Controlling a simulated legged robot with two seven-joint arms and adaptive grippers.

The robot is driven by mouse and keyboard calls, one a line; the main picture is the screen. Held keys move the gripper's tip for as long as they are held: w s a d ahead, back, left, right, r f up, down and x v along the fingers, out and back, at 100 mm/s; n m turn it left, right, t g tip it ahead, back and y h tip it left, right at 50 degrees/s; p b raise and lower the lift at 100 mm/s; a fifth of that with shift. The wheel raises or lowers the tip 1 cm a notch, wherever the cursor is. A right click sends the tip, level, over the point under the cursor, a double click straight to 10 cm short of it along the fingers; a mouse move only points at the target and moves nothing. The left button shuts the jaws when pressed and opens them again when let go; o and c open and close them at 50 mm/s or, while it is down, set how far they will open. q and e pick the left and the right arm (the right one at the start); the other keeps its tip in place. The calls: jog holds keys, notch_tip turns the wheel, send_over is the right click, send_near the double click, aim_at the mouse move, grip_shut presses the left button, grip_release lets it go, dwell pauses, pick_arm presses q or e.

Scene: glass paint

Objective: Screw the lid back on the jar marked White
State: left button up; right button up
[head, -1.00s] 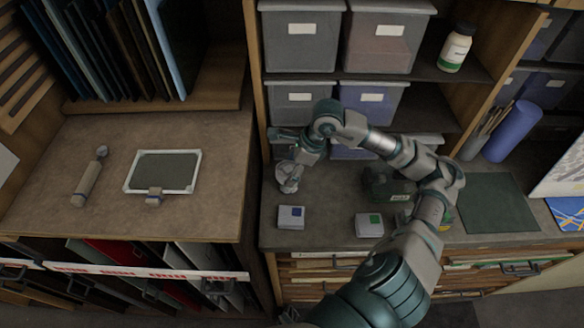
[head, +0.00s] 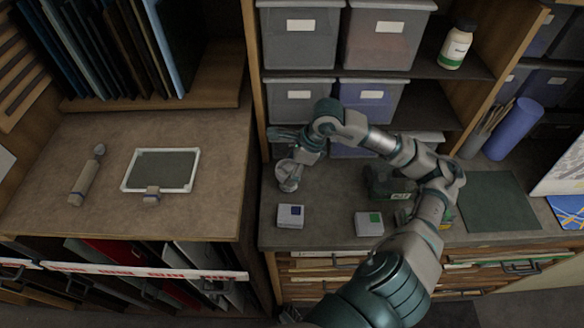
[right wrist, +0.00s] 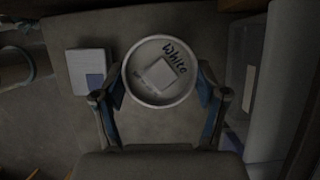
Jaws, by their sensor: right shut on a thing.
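A round, pale top marked "White" (right wrist: 160,72), with a small square label on it, sits between the fingers of my right gripper (right wrist: 160,100) in the right wrist view. The fingers press on its rim from both sides. In the head view my right gripper (head: 291,170) points down at the pale jar (head: 287,184) at the left end of the right-hand counter. The hand partly covers the jar. I cannot tell whether the lid is seated on the jar or how far it is turned. My left gripper is not in view.
Two small pale boxes, one with a blue square (head: 290,216) and one with a green square (head: 369,223), lie near the counter's front edge. A dark green case (head: 388,186) stands under my forearm. A dark mat (head: 495,202) lies to the right.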

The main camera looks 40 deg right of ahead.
jog(key=shift+s+a+f, duration=0.1)
jog(key=shift+a+f, duration=0.05)
jog(key=shift+f, duration=0.45)
jog(key=shift+w, duration=0.2)
jog(key=shift+c, duration=0.2)
jog(key=shift+r+b, duration=0.1)
jog(key=shift+b, duration=0.25)
jog(key=shift+s+f, duration=0.1)
jog(key=shift+f, duration=0.1)
jog(key=shift+m+h+b, duration=0.3)
jog(key=shift+m+b, duration=0.1)
jog(key=shift+m, duration=0.3)
jog(key=m, duration=0.2)
jog(key=shift+s+a+m+t+h, duration=0.2)
jog(key=shift+m+t+h, duration=0.1)
jog(key=shift+h, duration=0.1)
jog(key=shift+m, duration=0.6)
